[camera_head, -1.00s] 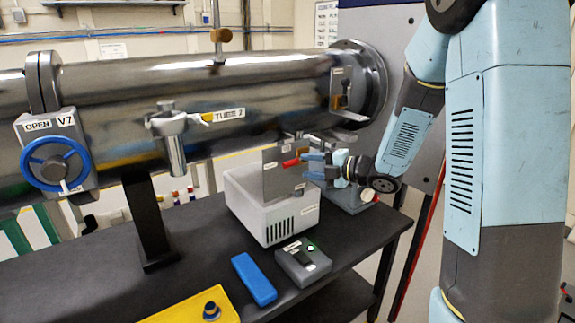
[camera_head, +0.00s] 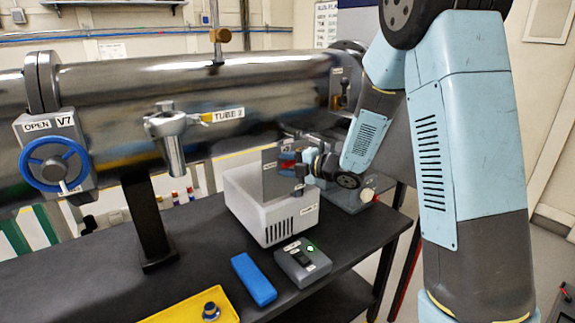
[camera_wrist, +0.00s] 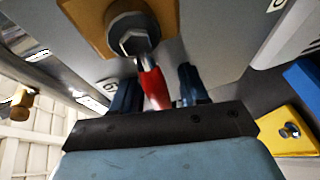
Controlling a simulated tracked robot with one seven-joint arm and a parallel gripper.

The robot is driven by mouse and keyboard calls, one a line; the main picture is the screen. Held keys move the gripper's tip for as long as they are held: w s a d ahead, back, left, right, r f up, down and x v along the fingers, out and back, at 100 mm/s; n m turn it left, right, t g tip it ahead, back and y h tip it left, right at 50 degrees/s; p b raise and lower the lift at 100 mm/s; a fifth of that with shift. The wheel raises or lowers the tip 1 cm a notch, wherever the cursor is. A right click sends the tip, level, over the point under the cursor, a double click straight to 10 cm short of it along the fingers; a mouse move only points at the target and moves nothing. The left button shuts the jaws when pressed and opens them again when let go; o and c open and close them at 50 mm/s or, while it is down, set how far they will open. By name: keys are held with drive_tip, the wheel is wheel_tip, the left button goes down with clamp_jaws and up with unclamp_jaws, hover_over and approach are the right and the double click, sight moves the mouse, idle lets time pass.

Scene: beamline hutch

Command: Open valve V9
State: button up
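A valve with a red lever handle (camera_wrist: 154,88) and a hex nut (camera_wrist: 134,42) on a brass-coloured block (camera_wrist: 105,18) fills the upper middle of the wrist view. A small round label beside it is too partial to read surely as V9. My gripper (camera_wrist: 160,90) has its two blue fingers on either side of the red handle, with a visible gap at the right finger. Contact at the left finger is unclear. In the head view my gripper (camera_head: 290,165) is beside the grey upright plate (camera_head: 271,180), which hides part of the valve.
A white vented box (camera_head: 265,215) stands by the plate. A grey switch box (camera_head: 303,262), a blue block (camera_head: 254,279) and a yellow tray (camera_head: 180,312) lie nearer on the black bench (camera_head: 100,270). The steel tube (camera_head: 270,95) runs behind, with valve V7 (camera_head: 57,163) at left.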

clamp_jaws()
idle(0.3)
